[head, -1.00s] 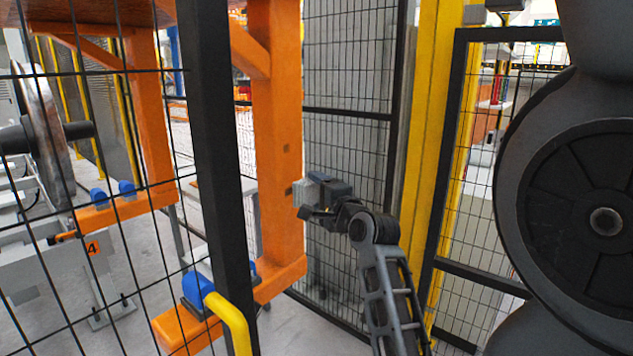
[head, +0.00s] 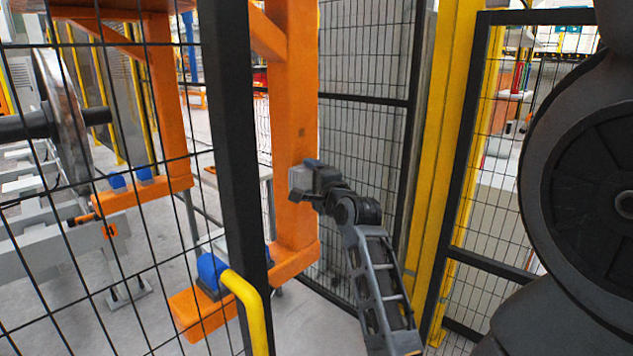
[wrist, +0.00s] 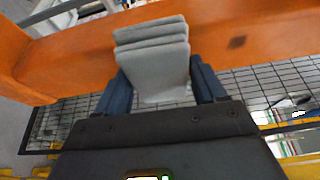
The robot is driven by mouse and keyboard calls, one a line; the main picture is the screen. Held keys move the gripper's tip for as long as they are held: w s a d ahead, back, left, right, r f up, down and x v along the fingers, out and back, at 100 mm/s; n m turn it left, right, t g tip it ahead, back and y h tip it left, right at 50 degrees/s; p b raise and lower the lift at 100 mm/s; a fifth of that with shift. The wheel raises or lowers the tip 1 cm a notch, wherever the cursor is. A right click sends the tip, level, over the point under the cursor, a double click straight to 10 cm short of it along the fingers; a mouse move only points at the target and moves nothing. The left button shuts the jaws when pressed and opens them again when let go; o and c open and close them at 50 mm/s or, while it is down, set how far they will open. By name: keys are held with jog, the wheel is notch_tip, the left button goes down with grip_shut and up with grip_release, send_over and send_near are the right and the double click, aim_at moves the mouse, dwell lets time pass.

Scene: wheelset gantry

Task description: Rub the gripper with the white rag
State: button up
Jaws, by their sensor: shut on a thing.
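The white rag (wrist: 152,62), greyish and folded in layers, is held between the two dark blue fingers of my gripper (wrist: 160,80). In the head view, the rag (head: 298,179) is at the end of my gripper (head: 309,180), in front of the right edge of the orange gantry gripper's upright leg (head: 293,85). In the wrist view, the rag overlaps the orange surface (wrist: 85,58), which has a dark smudge (wrist: 237,42) to the right of the rag. I cannot tell whether the rag touches the orange surface.
A black fence post (head: 232,150) and mesh stand left of my arm, with a yellow handle (head: 245,305) and blue block (head: 211,270) low down. A yellow post (head: 445,140) and mesh panel (head: 365,150) stand to the right. A wheelset (head: 62,110) is at far left.

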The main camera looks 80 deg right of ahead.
aim_at(308, 169)
jog(key=shift+w+d+p, duration=0.15)
jog(key=shift+w+d, duration=0.15)
jog(key=shift+w, duration=0.2)
jog(key=shift+w+d+p, duration=0.15)
jog(key=shift+w+d, duration=0.1)
jog(key=shift+w, duration=0.2)
dwell(0.8)
jog(key=shift+s+d+b, duration=0.3)
jog(key=shift+s+d, duration=0.25)
jog(key=shift+d, duration=0.3)
jog(key=shift+s+d+b, duration=0.25)
jog(key=shift+s+d, duration=0.25)
jog(key=shift+d, duration=0.3)
jog(key=shift+s+d+r+p, duration=0.15)
jog(key=shift+d+r+p, duration=0.3)
jog(key=shift+r+p, duration=0.35)
jog(key=shift+s+d+r+p, duration=0.15)
jog(key=shift+d+r+p, duration=0.25)
jog(key=shift+r+p, duration=0.35)
jog(key=shift+w+a+f, duration=0.15)
jog(key=shift+w+a, duration=0.45)
jog(key=shift+a, duration=0.25)
jog(key=shift+w+a, duration=0.45)
jog(key=shift+a, duration=0.45)
jog(key=shift+w+a, duration=0.4)
jog(key=shift+a, duration=0.45)
